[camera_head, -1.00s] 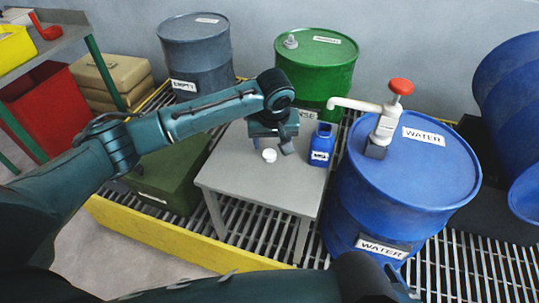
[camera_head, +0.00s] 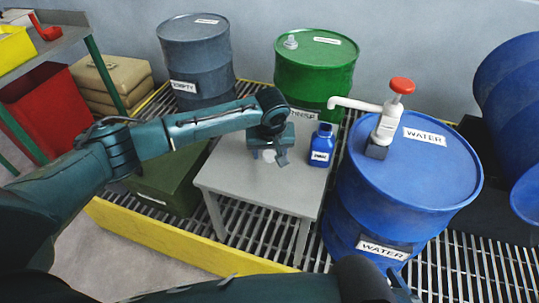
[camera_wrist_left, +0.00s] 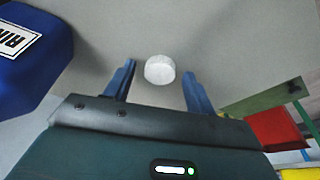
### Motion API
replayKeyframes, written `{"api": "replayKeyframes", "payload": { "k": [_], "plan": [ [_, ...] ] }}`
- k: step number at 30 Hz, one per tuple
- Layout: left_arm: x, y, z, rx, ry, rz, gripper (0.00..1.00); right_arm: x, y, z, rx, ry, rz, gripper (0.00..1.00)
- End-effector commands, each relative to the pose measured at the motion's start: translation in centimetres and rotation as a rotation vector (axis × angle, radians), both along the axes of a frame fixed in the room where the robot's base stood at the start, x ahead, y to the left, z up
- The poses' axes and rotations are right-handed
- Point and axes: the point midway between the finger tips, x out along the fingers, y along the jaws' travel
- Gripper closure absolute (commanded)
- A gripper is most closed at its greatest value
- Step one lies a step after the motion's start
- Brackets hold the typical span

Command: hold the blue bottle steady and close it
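The blue bottle (camera_head: 321,148) stands upright on the grey table, near its right edge, with a white label on its front. Part of it shows at the left of the left wrist view (camera_wrist_left: 32,55). A small round white cap (camera_head: 268,156) lies on the table to the left of the bottle. My left gripper (camera_head: 269,159) is low over the table at the cap. In the left wrist view its fingers (camera_wrist_left: 158,72) are apart, with the white cap (camera_wrist_left: 160,69) between their tips and gaps on both sides. My right gripper does not show.
The grey table (camera_head: 235,183) has bare room at its front. A blue water drum (camera_head: 405,190) with a white hand pump (camera_head: 384,125) stands close to its right. A green drum (camera_head: 316,70) and a grey drum (camera_head: 197,55) stand behind.

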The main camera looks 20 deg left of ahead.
Motion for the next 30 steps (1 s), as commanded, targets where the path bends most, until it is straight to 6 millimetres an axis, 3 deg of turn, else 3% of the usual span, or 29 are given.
{"api": "replayKeyframes", "payload": {
  "k": [16, 24, 30],
  "plan": [
    [0.0, 0.0, 0.0, 0.0, 0.0, 0.0, 0.9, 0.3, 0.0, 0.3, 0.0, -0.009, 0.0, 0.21],
    [0.0, 0.0, 0.4, -0.001, -0.001, 0.001, 0.9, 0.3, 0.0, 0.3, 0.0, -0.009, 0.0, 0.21],
    [0.1, 0.0, 3.7, -0.002, -0.004, 0.001, 0.9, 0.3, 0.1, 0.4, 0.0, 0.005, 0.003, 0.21]
  ]
}}
